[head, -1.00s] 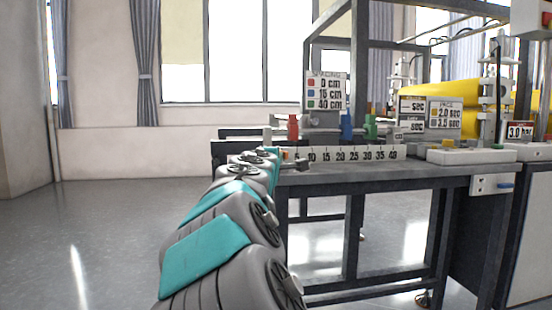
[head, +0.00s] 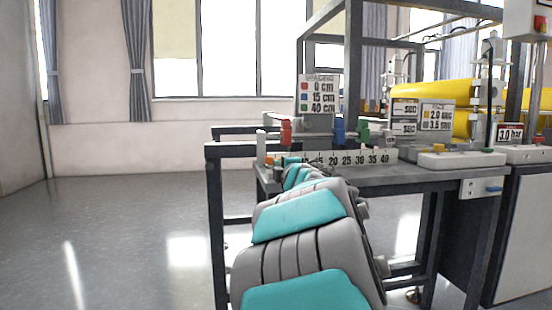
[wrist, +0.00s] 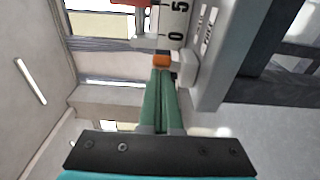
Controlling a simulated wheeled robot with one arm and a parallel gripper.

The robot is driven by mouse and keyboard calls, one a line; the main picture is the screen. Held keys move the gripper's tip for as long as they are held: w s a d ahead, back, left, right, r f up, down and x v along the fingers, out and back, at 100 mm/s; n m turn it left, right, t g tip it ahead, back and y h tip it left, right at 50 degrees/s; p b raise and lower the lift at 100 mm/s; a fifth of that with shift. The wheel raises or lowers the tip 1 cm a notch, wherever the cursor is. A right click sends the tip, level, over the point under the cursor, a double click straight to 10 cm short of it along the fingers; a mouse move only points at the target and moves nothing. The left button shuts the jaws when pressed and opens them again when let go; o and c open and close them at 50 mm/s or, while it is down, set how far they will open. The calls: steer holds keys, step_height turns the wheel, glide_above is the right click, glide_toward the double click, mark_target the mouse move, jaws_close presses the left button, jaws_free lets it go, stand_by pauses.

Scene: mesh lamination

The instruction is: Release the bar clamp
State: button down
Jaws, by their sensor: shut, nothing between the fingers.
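At the left end of the bench, a pale numbered scale bar (head: 352,157) carries a small orange piece (head: 269,160) near its zero end. I cannot tell for sure which part is the bar clamp. In the wrist view the orange piece (wrist: 162,61) sits beside a pale block (wrist: 187,66), just beyond my fingertips. My gripper (wrist: 162,73) has green fingers pressed together with nothing between them. Its tips are close to the orange piece; whether they touch is unclear. In the head view my arm hides the gripper.
Red (head: 286,132), blue (head: 339,130) and green (head: 363,135) pieces stand behind the scale. A spacing sign (head: 319,94) rises behind them. A dark frame (head: 355,60) and yellow rolls (head: 450,92) stand to the right. The floor at left is clear.

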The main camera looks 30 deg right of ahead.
steer(key=n+y+p, duration=0.1)
steer(key=d+n+y+p, duration=0.1)
steer(key=y+p, duration=0.1)
steer(key=d+n+y+p, duration=0.1)
steer(key=y+p, duration=0.1)
steer(key=shift+s+r, duration=0.1)
steer(key=shift+r, duration=0.1)
steer(key=n+y+p, duration=0.2)
steer(key=y, duration=0.1)
steer(key=shift+d+f+g, duration=0.2)
steer(key=shift+d+g, duration=0.1)
steer(key=shift+d, duration=0.05)
steer(key=shift+w+d+p, duration=0.3)
steer(key=shift+d+p, duration=0.1)
steer(key=shift+p, duration=0.05)
steer(key=shift+d, duration=0.15)
